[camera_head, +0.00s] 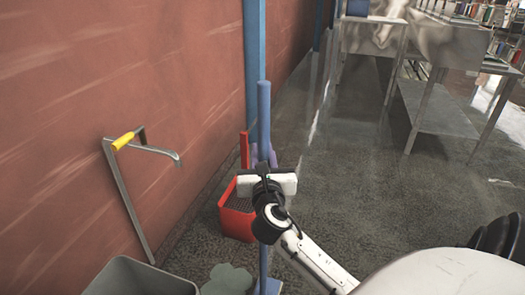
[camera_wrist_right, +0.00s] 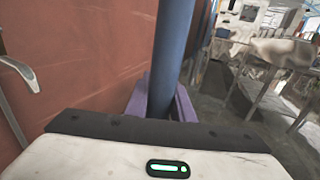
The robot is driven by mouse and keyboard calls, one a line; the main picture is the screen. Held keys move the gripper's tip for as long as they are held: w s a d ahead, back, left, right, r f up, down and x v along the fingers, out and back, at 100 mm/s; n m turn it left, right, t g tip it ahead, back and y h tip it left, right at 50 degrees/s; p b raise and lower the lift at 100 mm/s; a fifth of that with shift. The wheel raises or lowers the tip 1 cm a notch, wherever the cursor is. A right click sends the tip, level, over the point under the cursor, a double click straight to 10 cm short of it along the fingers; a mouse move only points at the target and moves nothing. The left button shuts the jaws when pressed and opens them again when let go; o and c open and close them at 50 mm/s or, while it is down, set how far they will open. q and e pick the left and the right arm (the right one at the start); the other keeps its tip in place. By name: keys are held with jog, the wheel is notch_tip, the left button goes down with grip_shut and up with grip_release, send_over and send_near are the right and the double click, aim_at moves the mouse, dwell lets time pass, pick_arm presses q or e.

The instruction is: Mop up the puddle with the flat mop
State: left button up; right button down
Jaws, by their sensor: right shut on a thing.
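The flat mop (camera_head: 264,105) stands upright, its long blue handle rising past my right gripper. The right wrist view shows the fingers (camera_wrist_right: 163,106) around the blue handle (camera_wrist_right: 170,60). The puddle (camera_head: 228,280) is a grey-green patch on the floor just left of the mop head. My left gripper is out of view.
A red bucket (camera_head: 236,222) stands by the wall, behind the mop. A grey bin (camera_head: 140,278) is at the lower left. Metal tables (camera_head: 435,108) stand farther back right; the floor between is open.

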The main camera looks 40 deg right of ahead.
pick_arm(q)
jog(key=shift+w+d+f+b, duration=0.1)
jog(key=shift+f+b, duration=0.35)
jog(key=shift+b, duration=0.4)
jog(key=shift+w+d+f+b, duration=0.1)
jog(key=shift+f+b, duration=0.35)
jog(key=shift+b, duration=0.4)
pick_arm(e)
jog(key=w+a+f, duration=0.4)
jog(key=w+f, duration=0.1)
jog(key=w, duration=0.4)
jog(key=shift+a, duration=0.4)
pick_arm(q)
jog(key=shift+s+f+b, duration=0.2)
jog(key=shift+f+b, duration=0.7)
jog(key=shift+b, duration=0.05)
pick_arm(e)
jog(key=w+a, duration=0.3)
jog(key=w, duration=0.3)
jog(key=shift+a+f, duration=0.15)
jog(key=shift+a, duration=0.05)
